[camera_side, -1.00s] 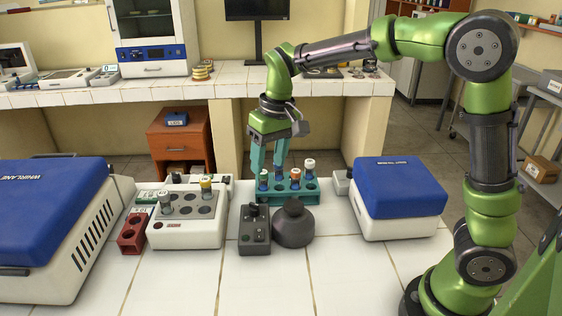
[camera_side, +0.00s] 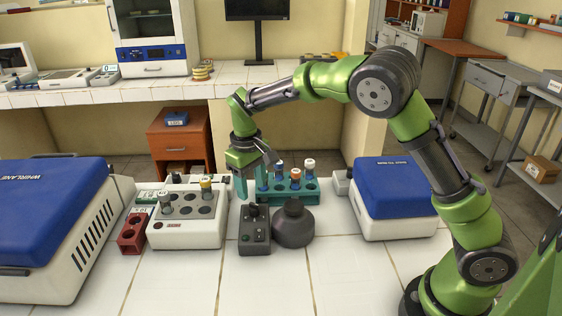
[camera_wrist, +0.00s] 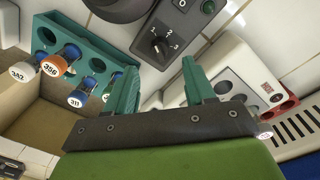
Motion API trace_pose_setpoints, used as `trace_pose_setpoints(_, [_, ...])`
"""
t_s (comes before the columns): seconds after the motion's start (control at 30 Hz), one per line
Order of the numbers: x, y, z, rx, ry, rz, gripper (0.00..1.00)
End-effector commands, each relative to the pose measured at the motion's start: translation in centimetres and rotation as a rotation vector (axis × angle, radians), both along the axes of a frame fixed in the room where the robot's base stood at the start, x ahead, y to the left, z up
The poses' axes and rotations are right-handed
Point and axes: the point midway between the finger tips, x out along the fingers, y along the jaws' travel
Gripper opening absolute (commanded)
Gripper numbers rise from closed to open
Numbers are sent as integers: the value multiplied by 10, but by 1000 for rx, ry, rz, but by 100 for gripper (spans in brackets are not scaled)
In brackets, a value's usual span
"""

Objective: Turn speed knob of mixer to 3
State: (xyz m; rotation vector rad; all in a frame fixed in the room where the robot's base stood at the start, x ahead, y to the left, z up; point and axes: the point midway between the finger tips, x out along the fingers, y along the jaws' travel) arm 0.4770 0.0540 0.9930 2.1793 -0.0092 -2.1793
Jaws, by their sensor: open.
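The mixer is a dark grey control box (camera_side: 255,238) beside a round black body with a cup-like top (camera_side: 293,225). Its black speed knob (camera_side: 252,209) is at the box's far end. The wrist view shows the knob (camera_wrist: 159,46) inside a dial marked 1, 2 and 3; I cannot tell for sure which number it points to. My gripper (camera_side: 251,192) is open and empty, pointing down just behind and above the knob, apart from it. In the wrist view the gripper (camera_wrist: 160,80) has its two teal fingers spread, with the knob ahead between their lines.
A teal rack (camera_side: 298,194) with several capped tubes stands close right of my fingers. A white block with tubes (camera_side: 180,234) is to the left, and a blue-lidded box (camera_side: 398,190) to the right. The front tiles (camera_side: 260,285) are clear.

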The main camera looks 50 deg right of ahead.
Motion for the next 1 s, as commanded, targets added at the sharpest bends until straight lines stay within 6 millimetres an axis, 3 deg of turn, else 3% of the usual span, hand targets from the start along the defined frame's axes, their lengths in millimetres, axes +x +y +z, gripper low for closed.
trace_pose_setpoints(0.1, [-1, -1, -26, -1, 4, -1, 54])
trace_pose_setpoints(0.3, [0, -3, -56, 0, 2, 0, 54])
trace_pose_setpoints(0.5, [0, -3, -67, 0, 0, -1, 54])
trace_pose_setpoints(0.77, [0, -3, -67, 1, -1, -1, 54])
trace_pose_setpoints(1.0, [0, -3, -67, 1, -1, -1, 17])
